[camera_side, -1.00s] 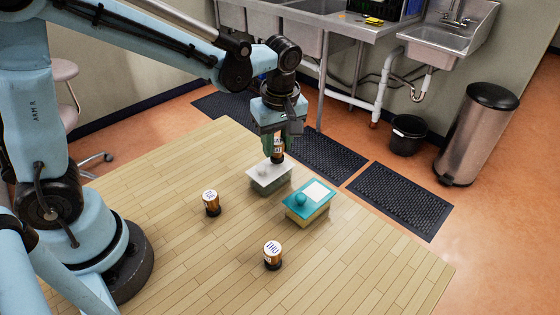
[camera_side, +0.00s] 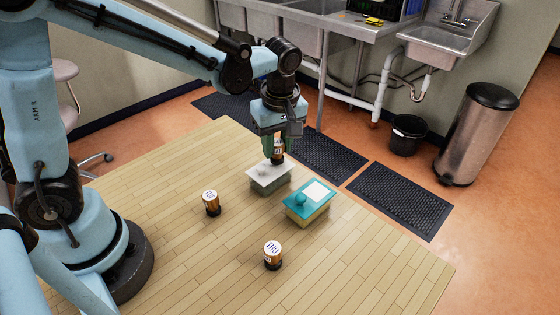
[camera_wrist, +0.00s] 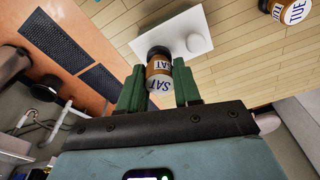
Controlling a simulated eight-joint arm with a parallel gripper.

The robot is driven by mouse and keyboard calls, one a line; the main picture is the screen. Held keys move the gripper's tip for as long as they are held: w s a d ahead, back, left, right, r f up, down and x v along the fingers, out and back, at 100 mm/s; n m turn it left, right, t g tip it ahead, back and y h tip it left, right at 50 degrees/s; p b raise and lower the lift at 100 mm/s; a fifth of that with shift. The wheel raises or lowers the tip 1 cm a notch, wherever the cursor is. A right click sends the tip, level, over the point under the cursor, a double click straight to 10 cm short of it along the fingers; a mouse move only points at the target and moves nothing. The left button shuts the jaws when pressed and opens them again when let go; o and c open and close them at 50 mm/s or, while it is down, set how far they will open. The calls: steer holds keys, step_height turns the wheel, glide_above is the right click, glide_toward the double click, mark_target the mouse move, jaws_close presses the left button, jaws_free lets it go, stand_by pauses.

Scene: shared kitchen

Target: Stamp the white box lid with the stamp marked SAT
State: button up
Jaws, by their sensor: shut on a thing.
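My gripper (camera_wrist: 160,88) is shut on the SAT stamp (camera_wrist: 160,72), a brown cylinder with a dark foot and a white cap printed SAT. In the side view my gripper (camera_side: 277,143) holds the stamp (camera_side: 278,154) upright over the back right part of the white box lid (camera_side: 272,183). The lid is plain white with a pale round knob and sits on a grey-green box. In the wrist view the lid (camera_wrist: 145,42) lies beyond the stamp's foot, with the knob (camera_wrist: 195,42) to the right. I cannot tell whether the foot touches the lid.
A box with a teal lid (camera_side: 300,212), a teal knob and a white patch stands close on the right. The THU stamp (camera_side: 272,255) stands in front. Another stamp (camera_side: 211,203) stands at left, reading TUE in the wrist view (camera_wrist: 292,12).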

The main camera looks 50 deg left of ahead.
mark_target(267, 163)
steer(key=shift+f, duration=0.45)
stand_by(0.7)
steer(key=shift+r, duration=0.15)
steer(key=shift+r, duration=3.4)
steer(key=s+a+r+m+t+h, duration=0.1)
steer(key=s+a+r+m, duration=0.3)
steer(key=m, duration=1)
steer(key=shift+s+a+r, duration=0.15)
steer(key=shift+a+r, duration=0.05)
steer(key=shift+r, duration=0.15)
